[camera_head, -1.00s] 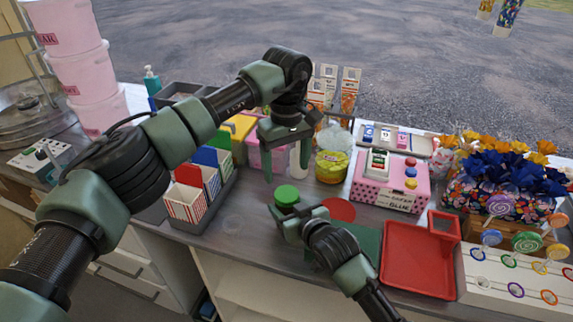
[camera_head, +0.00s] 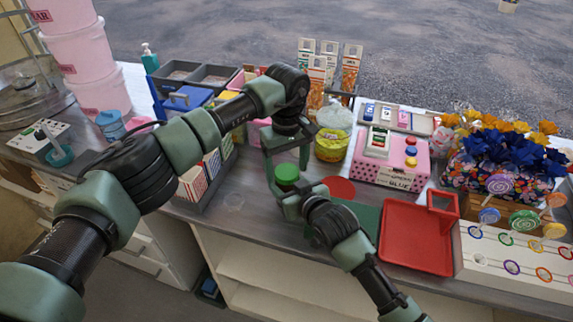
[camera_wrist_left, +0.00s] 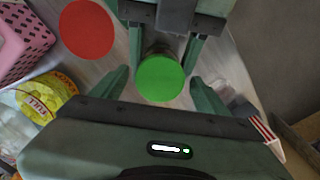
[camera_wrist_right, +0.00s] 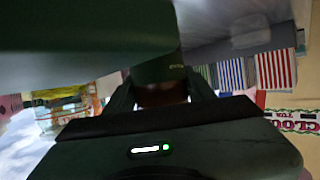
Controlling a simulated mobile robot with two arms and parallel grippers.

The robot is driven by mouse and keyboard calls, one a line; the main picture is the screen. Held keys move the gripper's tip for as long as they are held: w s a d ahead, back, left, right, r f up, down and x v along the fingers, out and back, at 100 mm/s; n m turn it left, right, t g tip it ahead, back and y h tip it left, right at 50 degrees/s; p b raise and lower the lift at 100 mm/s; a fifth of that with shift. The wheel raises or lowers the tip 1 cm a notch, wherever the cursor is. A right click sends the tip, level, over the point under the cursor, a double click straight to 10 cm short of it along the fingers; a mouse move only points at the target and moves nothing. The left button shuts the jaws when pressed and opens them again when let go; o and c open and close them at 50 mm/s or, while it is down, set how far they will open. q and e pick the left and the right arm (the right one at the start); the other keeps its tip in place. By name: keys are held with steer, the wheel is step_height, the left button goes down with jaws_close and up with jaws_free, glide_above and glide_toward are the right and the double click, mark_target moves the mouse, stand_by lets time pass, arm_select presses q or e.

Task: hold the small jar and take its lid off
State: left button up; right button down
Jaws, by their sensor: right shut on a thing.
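The small jar has a round green lid (camera_head: 287,173), seen from above as a green disc in the left wrist view (camera_wrist_left: 160,78). Its body is mostly hidden in the head view and shows dark between the fingers in the right wrist view (camera_wrist_right: 162,96). My right gripper (camera_head: 288,203) is shut on the jar's body from the side, low over the counter. My left gripper (camera_wrist_left: 160,90) points down over the jar and is open, with one finger on each side of the lid and visible gaps to it.
A red disc (camera_head: 339,187) and a green mat (camera_head: 358,215) lie right of the jar. A red tray (camera_head: 415,245) stands further right. A yellow tub (camera_head: 331,146) and a pink dotted box (camera_head: 391,160) are behind. Striped boxes (camera_head: 192,185) stand to the left.

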arm_select(q)
steer(key=c, duration=1.4)
steer(key=n, duration=0.3)
steer(key=shift+n, duration=0.4)
steer(key=n, duration=0.4)
steer(key=shift+n, duration=0.3)
steer(key=n, duration=0.4)
steer(key=shift+r+n, duration=0.1)
steer(key=shift+n, duration=0.2)
steer(key=n, duration=0.4)
steer(key=shift+n, duration=0.4)
steer(key=n, duration=0.4)
steer(key=shift+n, duration=0.4)
steer(key=n, duration=1.3)
steer(key=shift+r, duration=0.15)
steer(key=shift+r, duration=1)
